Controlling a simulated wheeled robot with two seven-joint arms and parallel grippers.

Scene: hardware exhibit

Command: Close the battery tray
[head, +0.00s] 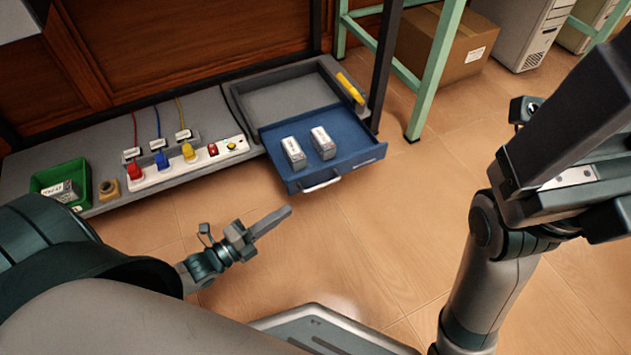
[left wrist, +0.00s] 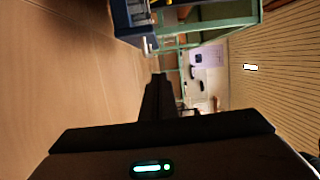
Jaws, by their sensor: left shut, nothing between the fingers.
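The blue battery tray (head: 345,160) is pulled out from the grey bench housing, its front facing the open floor. A light metal handle (head: 321,184) is on its front. Two white-and-grey batteries (head: 293,152) (head: 322,143) stand in the tray. My left gripper (head: 288,211) is shut and empty, in front of the tray and apart from the handle. In the left wrist view the blue tray (left wrist: 128,22) shows at the top edge, beyond the shut fingers (left wrist: 159,88). My right gripper (head: 570,120) is at the right edge, partly cut off; its jaw opening is unclear.
A power strip (head: 190,165) with coloured plugs and a green bin (head: 62,183) sit left of the tray. A yellow object (head: 350,88) lies on the housing's right edge. A green table frame (head: 432,75) and cardboard box (head: 445,45) stand behind right. The tiled floor before the tray is clear.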

